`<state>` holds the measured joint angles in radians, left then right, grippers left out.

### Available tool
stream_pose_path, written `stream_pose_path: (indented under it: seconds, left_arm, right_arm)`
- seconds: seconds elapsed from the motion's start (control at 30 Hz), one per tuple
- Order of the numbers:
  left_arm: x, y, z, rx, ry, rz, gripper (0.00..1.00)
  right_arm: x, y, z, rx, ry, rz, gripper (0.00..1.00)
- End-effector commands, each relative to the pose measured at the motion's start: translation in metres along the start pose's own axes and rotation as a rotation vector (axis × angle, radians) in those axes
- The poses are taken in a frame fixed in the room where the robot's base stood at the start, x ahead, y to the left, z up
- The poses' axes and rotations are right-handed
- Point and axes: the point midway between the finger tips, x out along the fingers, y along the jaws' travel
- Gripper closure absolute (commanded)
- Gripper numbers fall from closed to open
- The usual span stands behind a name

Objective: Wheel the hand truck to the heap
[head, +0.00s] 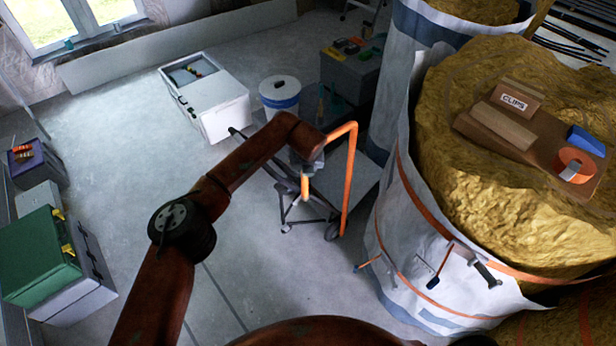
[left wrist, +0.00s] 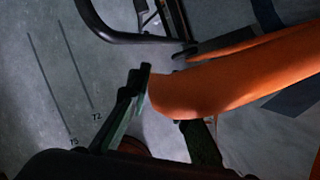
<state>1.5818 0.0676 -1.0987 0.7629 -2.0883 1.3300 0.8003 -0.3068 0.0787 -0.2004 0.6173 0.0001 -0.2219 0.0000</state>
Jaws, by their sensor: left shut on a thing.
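The hand truck, with an orange tubular handle (head: 349,170), a grey plate and a dark frame on small wheels, stands on the floor at mid-picture in the head view. My left gripper (head: 308,168) is at the near side of the orange handle, partly hidden by its own wrist. In the left wrist view my left gripper (left wrist: 166,98) has its two dark fingers on either side of the orange tube (left wrist: 240,80), shut on it. Large yellow bales (head: 475,120) in white wrap with orange straps, perhaps the heap, rise to the right. My right gripper is out of view.
A white open-topped cabinet (head: 222,112) and a white bucket (head: 280,95) stand beyond the truck. Green and grey cases (head: 45,255) lie at the left. Open floor (head: 120,150) spans the left and centre.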

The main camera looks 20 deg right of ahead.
Motion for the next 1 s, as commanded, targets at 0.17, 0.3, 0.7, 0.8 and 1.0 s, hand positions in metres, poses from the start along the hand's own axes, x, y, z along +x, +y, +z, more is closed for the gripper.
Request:
stream_pose_path:
  seconds: [0.17, 0.3, 0.7, 0.8, 1.0]
  left_arm:
    - [-0.001, -0.004, 0.002, 0.000, -0.005, -0.009, 1.00]
    - [-0.001, -0.005, 0.002, 0.001, -0.007, -0.010, 1.00]
    - [-0.001, -0.003, 0.003, 0.000, -0.006, -0.005, 0.63]
    - [0.000, -0.002, 0.003, -0.001, -0.006, -0.004, 0.63]
    - [-0.007, -0.002, 0.003, 0.001, -0.006, -0.003, 0.63]
  right_arm:
    - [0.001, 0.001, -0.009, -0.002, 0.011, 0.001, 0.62]
    - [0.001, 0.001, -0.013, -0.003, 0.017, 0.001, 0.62]
    - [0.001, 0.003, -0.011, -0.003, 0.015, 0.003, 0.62]
    - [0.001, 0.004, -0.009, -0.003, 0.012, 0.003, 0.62]
    - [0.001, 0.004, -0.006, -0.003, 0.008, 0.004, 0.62]
